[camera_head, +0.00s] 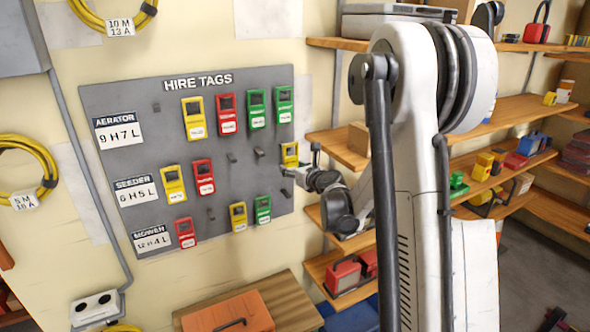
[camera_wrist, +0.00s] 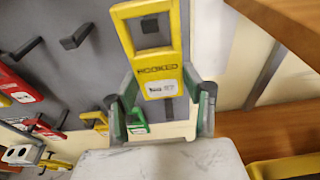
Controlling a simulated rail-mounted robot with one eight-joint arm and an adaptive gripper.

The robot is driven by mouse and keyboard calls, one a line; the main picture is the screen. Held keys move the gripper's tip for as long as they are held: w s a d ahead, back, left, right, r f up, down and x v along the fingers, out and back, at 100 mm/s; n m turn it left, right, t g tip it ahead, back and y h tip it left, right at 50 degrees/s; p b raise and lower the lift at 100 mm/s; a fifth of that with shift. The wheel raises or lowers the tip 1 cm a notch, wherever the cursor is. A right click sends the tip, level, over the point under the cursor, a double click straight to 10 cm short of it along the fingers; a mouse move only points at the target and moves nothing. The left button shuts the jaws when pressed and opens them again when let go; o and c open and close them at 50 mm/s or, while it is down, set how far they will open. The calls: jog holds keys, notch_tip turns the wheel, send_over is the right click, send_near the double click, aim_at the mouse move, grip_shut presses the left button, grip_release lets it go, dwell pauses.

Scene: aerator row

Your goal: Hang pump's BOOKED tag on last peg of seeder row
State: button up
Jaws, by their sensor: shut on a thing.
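My gripper (camera_wrist: 163,100) is shut on the yellow BOOKED tag (camera_wrist: 154,50), holding it by its lower part. The tag is upright, with a dark window at its top. In the head view the held tag (camera_head: 289,154) is at the right edge of the grey HIRE TAGS board (camera_head: 130,95), right of two bare pegs (camera_head: 232,157) (camera_head: 259,152). The seeder row, by its SEEDER label (camera_head: 136,191), holds a yellow tag (camera_head: 174,184) and a red tag (camera_head: 203,177).
Above hang a yellow, a red and two green tags (camera_head: 284,104) in the aerator row. Below, the mower row holds a red, a yellow and a green tag (camera_head: 263,209). Wooden shelves (camera_head: 340,147) stand close to the right of the board.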

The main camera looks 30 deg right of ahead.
jog(key=shift+w+p, duration=0.4)
jog(key=shift+w, duration=1.15)
jog(key=shift+f+b, duration=0.7)
jog(key=shift+b, duration=0.25)
jog(key=o, duration=1.1)
jog(key=shift+c, duration=0.5)
jog(key=shift+s, duration=0.15)
jog(key=s+b, duration=0.2)
jog(key=s, duration=0.6)
jog(key=shift+s, duration=0.35)
